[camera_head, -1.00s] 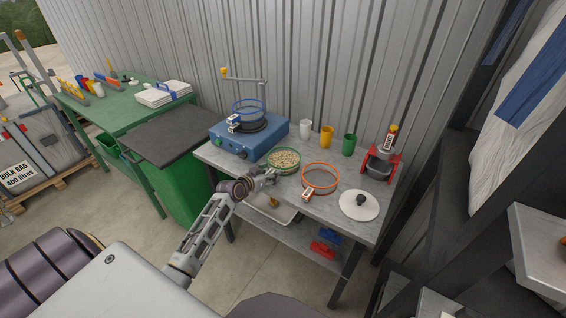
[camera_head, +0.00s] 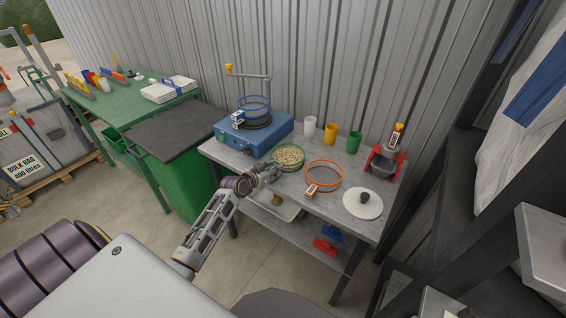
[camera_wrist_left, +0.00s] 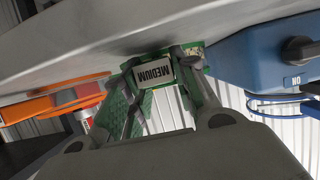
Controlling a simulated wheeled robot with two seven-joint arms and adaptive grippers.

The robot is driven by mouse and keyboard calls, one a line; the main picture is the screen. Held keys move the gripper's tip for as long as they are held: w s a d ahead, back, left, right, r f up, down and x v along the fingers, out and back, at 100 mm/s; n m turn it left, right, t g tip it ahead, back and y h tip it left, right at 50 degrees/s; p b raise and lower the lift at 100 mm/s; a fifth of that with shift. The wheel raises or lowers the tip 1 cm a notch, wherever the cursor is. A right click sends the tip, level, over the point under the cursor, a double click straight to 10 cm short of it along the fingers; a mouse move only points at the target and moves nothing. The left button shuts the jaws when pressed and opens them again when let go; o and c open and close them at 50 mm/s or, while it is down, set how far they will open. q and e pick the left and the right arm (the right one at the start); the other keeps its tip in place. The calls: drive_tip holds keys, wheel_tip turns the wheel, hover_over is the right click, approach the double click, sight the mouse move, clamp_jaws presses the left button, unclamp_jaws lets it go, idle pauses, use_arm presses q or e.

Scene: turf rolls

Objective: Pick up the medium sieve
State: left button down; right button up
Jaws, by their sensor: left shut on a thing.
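The medium sieve (camera_head: 289,157) is a green-rimmed ring filled with pale grains at the front middle of the grey bench. My right gripper is not in view.
An orange sieve (camera_head: 324,175) lies close to the right, with a white lid (camera_head: 363,204) beyond it. A blue machine (camera_head: 253,135) carrying a blue sieve (camera_head: 254,107) stands behind left. White, yellow and green cups (camera_head: 354,143) line the back, near a red-framed device (camera_head: 386,161).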

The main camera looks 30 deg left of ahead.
use_arm(q)
drive_tip(key=shift+r, duration=0.15)
wheel_tip(320, 180, up, 10)
idle(0.7)
idle(0.6)
